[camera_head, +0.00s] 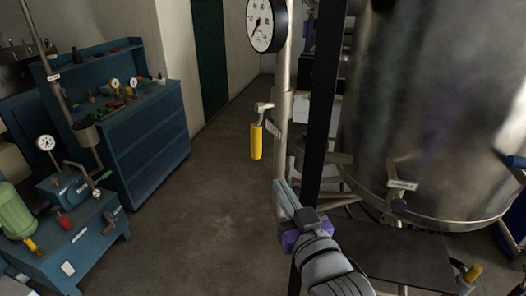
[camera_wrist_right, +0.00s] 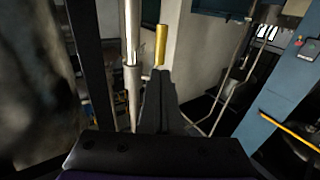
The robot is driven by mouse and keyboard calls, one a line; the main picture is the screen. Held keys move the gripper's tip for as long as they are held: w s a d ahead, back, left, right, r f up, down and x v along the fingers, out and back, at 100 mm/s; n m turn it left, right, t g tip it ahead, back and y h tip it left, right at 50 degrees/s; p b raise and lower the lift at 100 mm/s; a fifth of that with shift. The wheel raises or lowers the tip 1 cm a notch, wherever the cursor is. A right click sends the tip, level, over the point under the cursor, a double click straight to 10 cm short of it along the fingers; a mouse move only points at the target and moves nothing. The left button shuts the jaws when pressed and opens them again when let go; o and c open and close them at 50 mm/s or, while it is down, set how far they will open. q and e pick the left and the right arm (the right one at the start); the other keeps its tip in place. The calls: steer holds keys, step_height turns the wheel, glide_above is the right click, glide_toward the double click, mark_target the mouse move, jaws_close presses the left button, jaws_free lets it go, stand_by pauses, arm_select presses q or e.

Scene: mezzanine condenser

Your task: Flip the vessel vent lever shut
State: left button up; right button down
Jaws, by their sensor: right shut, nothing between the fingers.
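A yellow-handled lever (camera_head: 256,141) hangs down from a small metal valve on the vertical pipe (camera_head: 283,110), below a round white gauge (camera_head: 266,24). A small label on the pipe beside it is too small to read. My right gripper (camera_head: 285,186) is shut and empty, below and to the right of the lever, apart from it. In the right wrist view the yellow handle (camera_wrist_right: 161,45) stands just beyond the fingertips (camera_wrist_right: 160,74), beside the pipe (camera_wrist_right: 132,60). My left gripper is not in view.
A large steel vessel (camera_head: 425,110) fills the right side, with a dark upright post (camera_head: 321,100) between it and the pipe. A blue workbench (camera_head: 140,120) and a blue low stand (camera_head: 80,235) with a gauge are at left. The floor between is clear.

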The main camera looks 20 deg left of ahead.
mark_target(259, 144)
steer(key=p+x, duration=0.1)
steer(key=x, duration=1.2)
steer(key=shift+w+a+f, duration=0.1)
steer(key=shift+w, duration=0.2)
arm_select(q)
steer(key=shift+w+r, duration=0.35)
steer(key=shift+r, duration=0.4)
